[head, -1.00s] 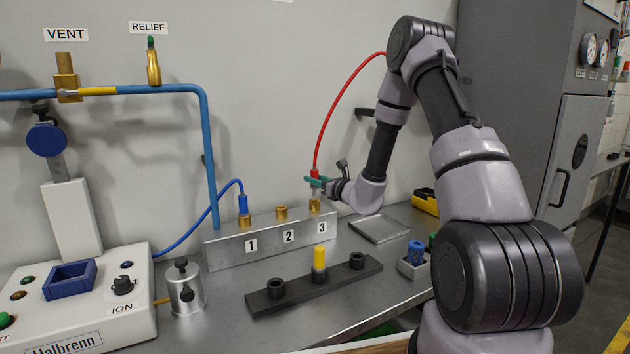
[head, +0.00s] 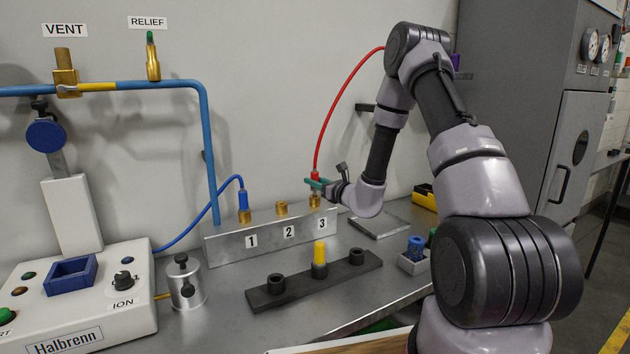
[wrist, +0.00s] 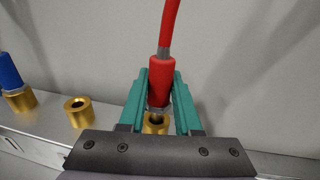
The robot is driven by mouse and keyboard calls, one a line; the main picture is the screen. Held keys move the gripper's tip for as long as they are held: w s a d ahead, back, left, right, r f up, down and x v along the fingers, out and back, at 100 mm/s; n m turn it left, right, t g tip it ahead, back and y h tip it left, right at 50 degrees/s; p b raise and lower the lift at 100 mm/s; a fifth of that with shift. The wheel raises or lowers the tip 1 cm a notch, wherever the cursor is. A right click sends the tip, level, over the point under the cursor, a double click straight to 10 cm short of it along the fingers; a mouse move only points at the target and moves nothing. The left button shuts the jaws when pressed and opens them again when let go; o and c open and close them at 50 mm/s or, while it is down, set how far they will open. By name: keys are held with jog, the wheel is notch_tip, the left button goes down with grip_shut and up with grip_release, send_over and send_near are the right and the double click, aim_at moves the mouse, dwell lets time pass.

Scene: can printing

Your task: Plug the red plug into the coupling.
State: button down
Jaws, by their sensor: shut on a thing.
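The red plug (wrist: 159,82) is held between the green fingers of my gripper (wrist: 159,100), upright, with its red hose rising from the top. Its metal tip is at the mouth of a brass coupling (wrist: 154,124) directly below; the fingers and gripper body partly hide how deep the tip sits. In the head view my gripper (head: 317,184) is shut around the red plug (head: 315,176) above the brass coupling marked 3 (head: 315,200).
The coupling marked 2 (head: 281,208) is empty. A blue plug (head: 243,199) stands in the coupling marked 1 (head: 245,216). In front lies a black rack (head: 290,286) with a yellow-topped piece (head: 320,254). A flat metal tray (head: 379,223) lies right of the coupling block (head: 230,243).

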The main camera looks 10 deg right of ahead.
jog(key=shift+f, duration=1.05)
jog(key=c, duration=0.5)
grip_release()
jog(key=shift+s, duration=0.1)
jog(key=v, duration=1)
jog(key=shift+s+d, duration=0.2)
jog(key=shift+s, duration=0.1)
